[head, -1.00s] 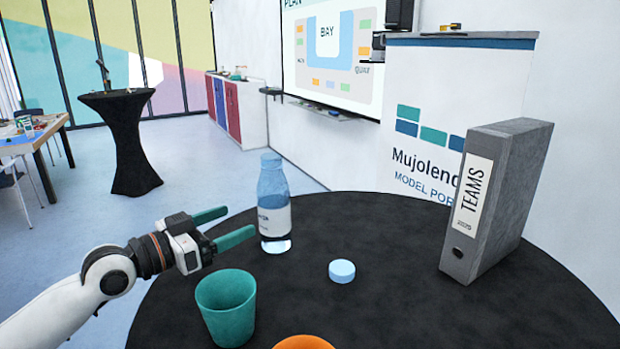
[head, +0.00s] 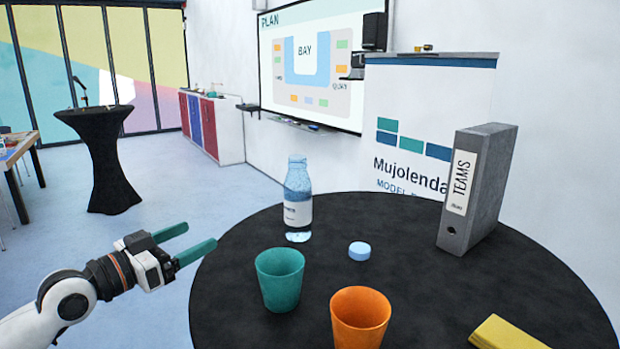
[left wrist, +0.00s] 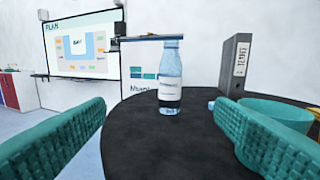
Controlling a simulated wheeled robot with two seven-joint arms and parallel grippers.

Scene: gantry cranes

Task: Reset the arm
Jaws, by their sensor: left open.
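My left gripper (head: 196,242) has green fingers. It is open and empty, left of the round black table, in the head view. A clear bottle (head: 298,205) with a white label stands upright on the table to its right, apart from the fingers. In the left wrist view the bottle (left wrist: 170,78) shows between the two open fingers (left wrist: 160,135), farther off. A teal cup (head: 280,283) stands on the table right of the gripper. My right gripper is in neither view.
The black table (head: 400,270) also holds an orange cup (head: 360,318), a blue cap (head: 360,251), a grey TEAMS binder (head: 478,190) and a yellow object (head: 505,332) at the front right edge. A black-draped stand (head: 102,160) is at the back left. The floor between is clear.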

